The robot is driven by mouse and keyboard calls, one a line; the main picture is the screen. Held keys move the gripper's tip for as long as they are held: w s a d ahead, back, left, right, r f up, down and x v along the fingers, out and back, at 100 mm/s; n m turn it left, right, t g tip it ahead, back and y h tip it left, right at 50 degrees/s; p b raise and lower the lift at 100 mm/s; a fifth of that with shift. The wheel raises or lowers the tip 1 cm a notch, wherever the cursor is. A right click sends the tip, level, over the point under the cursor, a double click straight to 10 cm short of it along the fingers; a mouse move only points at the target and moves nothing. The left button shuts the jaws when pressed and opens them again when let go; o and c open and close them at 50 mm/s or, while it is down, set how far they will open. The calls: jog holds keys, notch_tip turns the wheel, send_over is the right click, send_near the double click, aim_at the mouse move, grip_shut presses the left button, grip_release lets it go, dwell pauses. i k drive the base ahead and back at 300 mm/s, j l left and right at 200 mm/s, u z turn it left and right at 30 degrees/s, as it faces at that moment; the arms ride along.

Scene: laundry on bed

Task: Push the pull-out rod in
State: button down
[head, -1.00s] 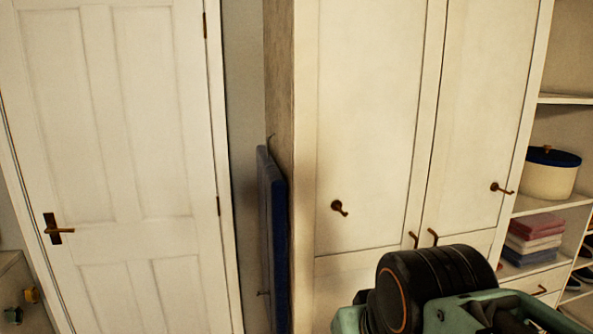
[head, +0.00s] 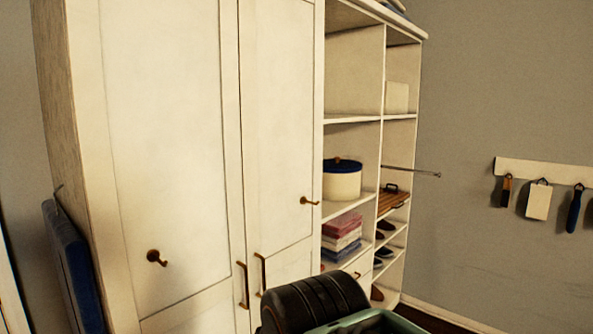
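The pull-out rod (head: 412,171) is a thin metal rod in the head view. It sticks out to the right from the right side of the open shelf unit (head: 424,90), above a wooden slatted item, with a small knob at its tip. Part of my arm shows at the bottom middle, well to the left of and nearer than the rod. My gripper's fingers are not in view.
The white wardrobe (head: 180,130) with hooks and handles fills the left. The shelves hold a cream pot with a blue lid (head: 342,180), folded cloths (head: 341,238) and shoes. A hook rail (head: 540,172) hangs on the grey wall. A blue board (head: 75,265) leans at left.

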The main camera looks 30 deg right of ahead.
aim_at(439, 174)
jog(key=z, duration=1.75)
jog(key=i+l, duration=0.1)
jog(key=i, duration=0.4)
jog(key=i+l, duration=0.15)
jog(key=i, duration=0.4)
jog(key=i+l, duration=0.1)
jog(key=i, duration=0.4)
jog(key=i+l+u, duration=0.1)
jog(key=i, duration=0.45)
jog(key=i+l, duration=0.15)
jog(key=i, duration=0.35)
